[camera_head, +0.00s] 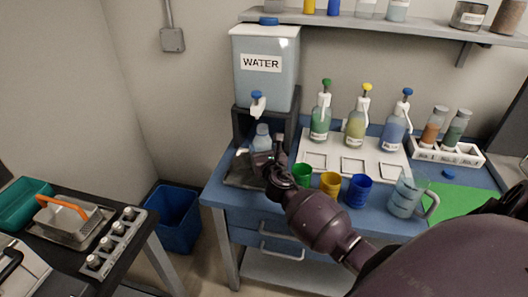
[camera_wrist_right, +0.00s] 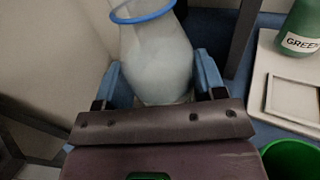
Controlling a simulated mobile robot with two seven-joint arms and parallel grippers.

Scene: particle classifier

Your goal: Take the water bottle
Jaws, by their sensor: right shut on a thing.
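The water bottle (camera_head: 262,138) is a clear, pale bottle under the tap of the water tank (camera_head: 266,62). In the right wrist view the bottle (camera_wrist_right: 155,55) shows a blue rim at its open top and pale contents. My right gripper (camera_head: 268,163) has its blue fingers on both sides of the bottle and is shut on it; the right wrist view shows the gripper (camera_wrist_right: 155,88) too. The bottle looks upright. Its lower part is hidden by the gripper. My left gripper is not in view.
Green (camera_head: 301,174), yellow (camera_head: 330,183) and blue (camera_head: 357,190) cups stand right of my right gripper. A measuring jug (camera_head: 407,194) stands further right. Pump bottles stand behind on a white tray (camera_head: 313,160). A blue bin (camera_head: 176,217) is on the floor at left.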

